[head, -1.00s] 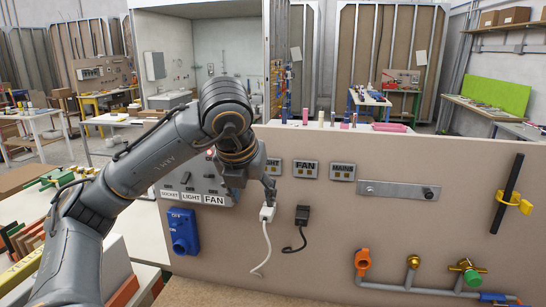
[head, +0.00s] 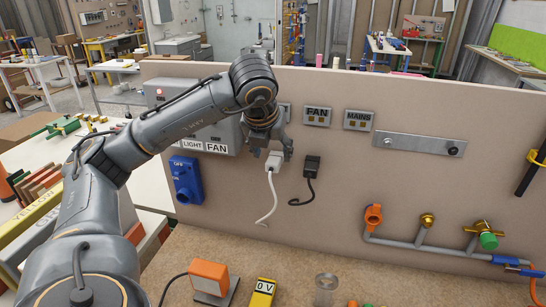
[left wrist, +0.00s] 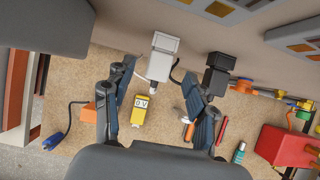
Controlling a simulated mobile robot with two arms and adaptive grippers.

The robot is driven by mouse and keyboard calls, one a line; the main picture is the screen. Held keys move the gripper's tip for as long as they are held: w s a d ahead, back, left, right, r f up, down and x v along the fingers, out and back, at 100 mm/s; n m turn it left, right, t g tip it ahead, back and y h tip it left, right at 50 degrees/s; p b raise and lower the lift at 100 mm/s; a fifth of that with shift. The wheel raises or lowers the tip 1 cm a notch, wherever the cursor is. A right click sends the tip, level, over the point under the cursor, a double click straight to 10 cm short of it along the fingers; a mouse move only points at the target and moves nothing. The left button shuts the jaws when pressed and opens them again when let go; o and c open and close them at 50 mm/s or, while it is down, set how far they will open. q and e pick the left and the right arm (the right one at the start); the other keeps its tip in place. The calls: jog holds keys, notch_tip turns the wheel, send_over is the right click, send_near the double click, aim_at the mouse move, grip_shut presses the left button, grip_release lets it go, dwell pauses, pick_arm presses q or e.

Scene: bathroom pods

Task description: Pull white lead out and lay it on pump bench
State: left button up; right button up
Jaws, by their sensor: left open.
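The white lead (head: 273,162) has its plug at the upright brown panel, with its cord hanging down. In the left wrist view the white plug (left wrist: 161,56) lies between and slightly beyond the fingertips. My left gripper (head: 274,148) is at the plug's upper end in the head view; its two fingers stand apart in the left wrist view (left wrist: 157,72). I cannot tell whether a finger touches the plug. A speckled brown worktop (head: 210,246) lies below the panel; no label shows that it is the pump bench. My right gripper is not in view.
A black plug (head: 311,164) with a short cord is close to the right of the white one. A blue socket (head: 186,178) is at left, and pipes with valves (head: 425,240) at right. An orange block (head: 209,277) and yellow meter (head: 262,292) stand on the worktop.

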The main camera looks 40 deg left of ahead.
aim_at(273, 160)
pick_arm(q)
jog(key=shift+x, duration=1.8)
jog(key=shift+s, duration=0.1)
grip_shut()
